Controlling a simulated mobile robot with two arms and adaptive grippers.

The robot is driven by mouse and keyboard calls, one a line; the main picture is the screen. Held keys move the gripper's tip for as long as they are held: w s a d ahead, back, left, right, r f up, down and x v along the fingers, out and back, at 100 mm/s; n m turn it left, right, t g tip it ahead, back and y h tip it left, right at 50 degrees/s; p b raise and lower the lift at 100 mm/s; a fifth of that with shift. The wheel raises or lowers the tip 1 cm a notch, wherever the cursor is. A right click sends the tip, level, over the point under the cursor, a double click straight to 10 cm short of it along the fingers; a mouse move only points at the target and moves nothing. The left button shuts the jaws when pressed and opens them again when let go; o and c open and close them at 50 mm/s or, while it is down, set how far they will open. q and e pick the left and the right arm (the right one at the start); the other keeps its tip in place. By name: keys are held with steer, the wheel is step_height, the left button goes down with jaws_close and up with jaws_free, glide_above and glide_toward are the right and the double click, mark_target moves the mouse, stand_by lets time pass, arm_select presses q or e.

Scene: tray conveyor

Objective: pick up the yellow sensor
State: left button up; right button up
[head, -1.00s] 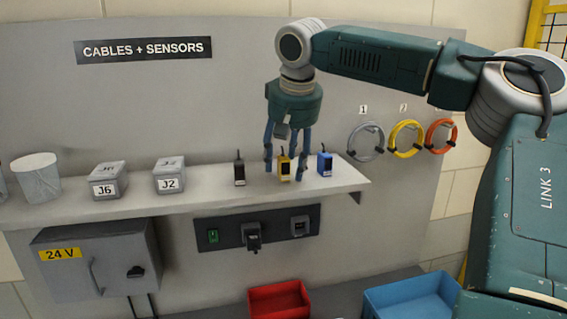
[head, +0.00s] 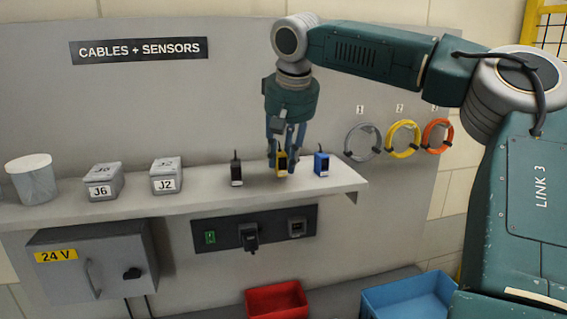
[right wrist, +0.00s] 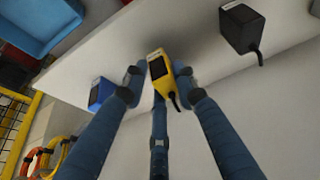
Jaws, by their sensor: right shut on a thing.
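The yellow sensor (head: 281,163) stands on the shelf between the black sensor (head: 236,171) and the blue sensor (head: 321,163). My right gripper (head: 281,167) points down over it, and its fingers are shut on it. In the right wrist view the yellow sensor (right wrist: 160,72) sits between the fingertips (right wrist: 157,78), with its cable toward the palm. The blue sensor (right wrist: 101,93) and the black sensor (right wrist: 241,28) lie to either side, apart from the fingers. Part of the yellow sensor is hidden by the fingers in the head view. My left gripper is not in view.
The shelf (head: 205,203) also holds boxes J6 (head: 103,183) and J2 (head: 166,177) and a white cup (head: 33,178). Grey, yellow and orange cable rings hang at the right. A red bin (head: 276,300) and a blue bin (head: 408,298) stand below.

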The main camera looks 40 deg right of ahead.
mark_target(282, 153)
step_height(282, 153, up, 16)
steer(key=shift+r, duration=0.25)
